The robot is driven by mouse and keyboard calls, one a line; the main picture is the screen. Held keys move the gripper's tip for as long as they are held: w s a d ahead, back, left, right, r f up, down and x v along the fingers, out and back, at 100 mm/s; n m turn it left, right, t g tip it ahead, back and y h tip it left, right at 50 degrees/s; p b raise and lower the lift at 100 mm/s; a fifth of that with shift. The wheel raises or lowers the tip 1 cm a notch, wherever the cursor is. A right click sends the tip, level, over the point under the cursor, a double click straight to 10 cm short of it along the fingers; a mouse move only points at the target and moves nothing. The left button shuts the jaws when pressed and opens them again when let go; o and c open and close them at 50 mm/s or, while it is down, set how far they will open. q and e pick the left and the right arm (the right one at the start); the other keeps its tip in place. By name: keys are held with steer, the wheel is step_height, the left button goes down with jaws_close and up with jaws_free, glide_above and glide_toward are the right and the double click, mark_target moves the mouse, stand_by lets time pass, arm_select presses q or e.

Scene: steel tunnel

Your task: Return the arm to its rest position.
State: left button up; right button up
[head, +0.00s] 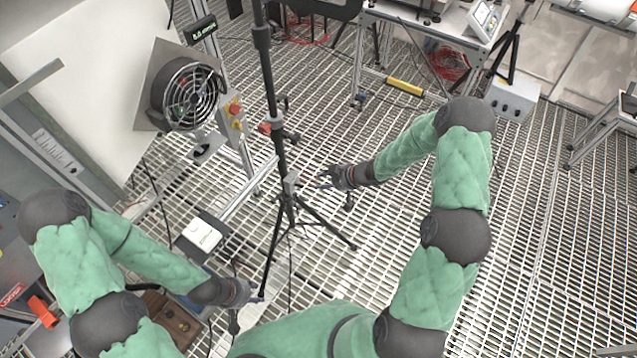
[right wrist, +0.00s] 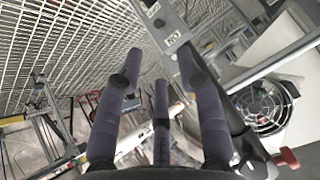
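My right arm (head: 458,180) is bent, its upper part on the right of the head view and its forearm reaching left. My right gripper (head: 325,183) is close to the black tripod pole in the head view; I cannot tell if they touch. In the right wrist view its dark fingers (right wrist: 160,72) are spread apart with nothing held. My left arm (head: 130,250) is bent at the lower left. My left gripper (head: 252,310) is low over the grating, its fingers apart and empty.
The black tripod (head: 278,130) stands between the arms. A fan (head: 190,95) and a box with a red button (head: 234,110) are on the left. A white device (head: 203,235) is near my left forearm. A bench (head: 420,25) stands at the back.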

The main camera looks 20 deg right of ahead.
steer(key=shift+s+d+r, duration=0.1)
stand_by(0.5)
steer(key=s+a+f+m+g, duration=0.2)
steer(key=s+a, duration=0.2)
steer(key=s, duration=0.4)
steer(key=s+a+f+m+g+h, duration=0.1)
steer(key=s+a+f+m+g, duration=0.1)
steer(key=s, duration=0.7)
steer(key=s+a+f+m+g+h, duration=0.1)
steer(key=s+a+f+m, duration=0.3)
steer(key=s+a, duration=0.3)
steer(key=shift+s+f+g, duration=0.15)
steer(key=shift+s+g, duration=0.25)
steer(key=shift+s, duration=0.35)
